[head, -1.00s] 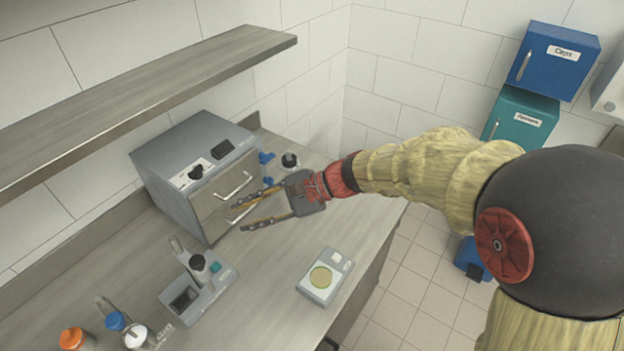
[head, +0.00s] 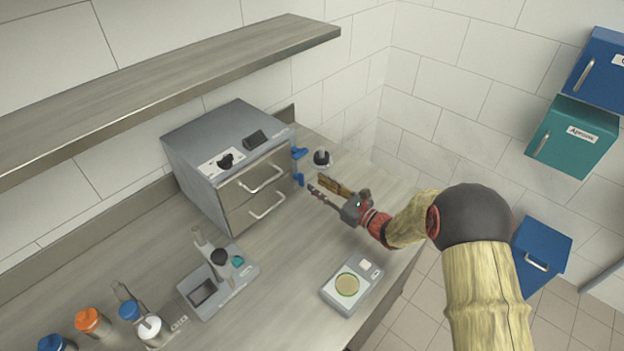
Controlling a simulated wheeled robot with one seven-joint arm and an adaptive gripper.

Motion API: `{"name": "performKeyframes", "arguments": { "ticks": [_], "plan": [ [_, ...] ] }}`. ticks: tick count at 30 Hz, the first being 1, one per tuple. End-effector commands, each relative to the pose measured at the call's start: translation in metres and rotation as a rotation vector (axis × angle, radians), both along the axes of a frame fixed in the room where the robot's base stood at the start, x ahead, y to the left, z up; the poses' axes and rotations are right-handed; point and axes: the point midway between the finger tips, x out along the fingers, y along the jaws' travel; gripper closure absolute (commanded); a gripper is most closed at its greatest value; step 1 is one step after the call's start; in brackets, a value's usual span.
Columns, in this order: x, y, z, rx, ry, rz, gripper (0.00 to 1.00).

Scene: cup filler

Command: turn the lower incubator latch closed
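The incubator (head: 228,168) is a grey box with two drawer-like doors at the back of the bench. Its lower door (head: 262,209) and upper door both look shut. Two blue latches sit on its right edge: the upper latch (head: 299,153) points out to the right, and the lower latch (head: 299,180) looks more upright along the edge. My gripper (head: 316,183) is just right of the lower latch, its two fingers pointing left toward it. The fingers look spaced apart with nothing between them. Whether a fingertip touches the latch cannot be told.
A dark-capped bottle (head: 321,160) stands behind my gripper, close to it. A grey device (head: 218,283) and several capped bottles stand at left. A shelf (head: 180,80) overhangs the back.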

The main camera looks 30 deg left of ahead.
Motion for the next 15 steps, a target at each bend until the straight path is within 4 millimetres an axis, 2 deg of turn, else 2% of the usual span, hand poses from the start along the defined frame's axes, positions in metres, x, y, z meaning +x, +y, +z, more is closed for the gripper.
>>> {"name": "performKeyframes", "arguments": {
  "ticks": [6,15],
  "plan": [
    [0.008,0.034,-0.002,0.000,-0.001,0.003,0.72],
    [0.015,0.053,0.000,0.000,0.000,0.002,0.72]
  ]
}}
